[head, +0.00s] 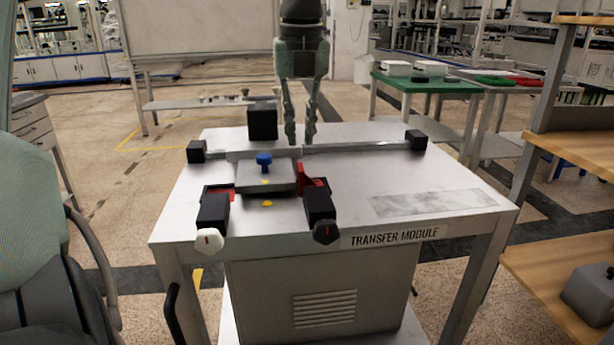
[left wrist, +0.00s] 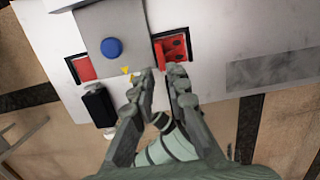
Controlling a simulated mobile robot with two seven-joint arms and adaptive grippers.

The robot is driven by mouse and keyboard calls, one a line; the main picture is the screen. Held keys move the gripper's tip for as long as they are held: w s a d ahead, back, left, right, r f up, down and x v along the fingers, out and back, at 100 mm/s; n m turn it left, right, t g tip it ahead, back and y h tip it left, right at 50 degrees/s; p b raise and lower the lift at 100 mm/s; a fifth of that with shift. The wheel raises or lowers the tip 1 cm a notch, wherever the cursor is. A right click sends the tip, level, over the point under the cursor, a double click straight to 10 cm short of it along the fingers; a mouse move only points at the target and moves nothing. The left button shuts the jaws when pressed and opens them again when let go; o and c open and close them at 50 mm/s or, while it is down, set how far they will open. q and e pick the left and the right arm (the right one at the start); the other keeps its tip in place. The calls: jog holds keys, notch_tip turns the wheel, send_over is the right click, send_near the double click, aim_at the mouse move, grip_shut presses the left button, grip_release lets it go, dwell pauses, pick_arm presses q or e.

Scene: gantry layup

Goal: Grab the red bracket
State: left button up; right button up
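The red bracket (head: 304,175) stands at the right side of a grey block (head: 262,181) with a blue knob (head: 264,160) on the table. In the left wrist view the bracket (left wrist: 173,48) shows red with dark holes, in a dark-edged recess beside the block. My left gripper (head: 300,139) points down above the table. Its fingers are apart with nothing between them. In the left wrist view the fingertips (left wrist: 161,73) appear just below the bracket, apart from it. My right gripper is not in view.
Another red piece (left wrist: 83,68) lies at the block's left side. Black clamps (head: 212,213) (head: 319,208) stand at the front, and a rail with black end blocks (head: 416,140) runs behind. The right part of the table (head: 450,180) is clear. Wooden shelves (head: 565,270) stand at the right.

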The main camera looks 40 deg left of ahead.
aim_at(301, 167)
pick_arm(q)
notch_tip(301, 167, down, 2)
jog(key=shift+f, duration=0.1)
jog(key=f, duration=0.5)
jog(key=shift+w+a, duration=0.3)
jog(key=shift+c, duration=0.4)
grip_shut()
jog(key=shift+r, duration=0.15)
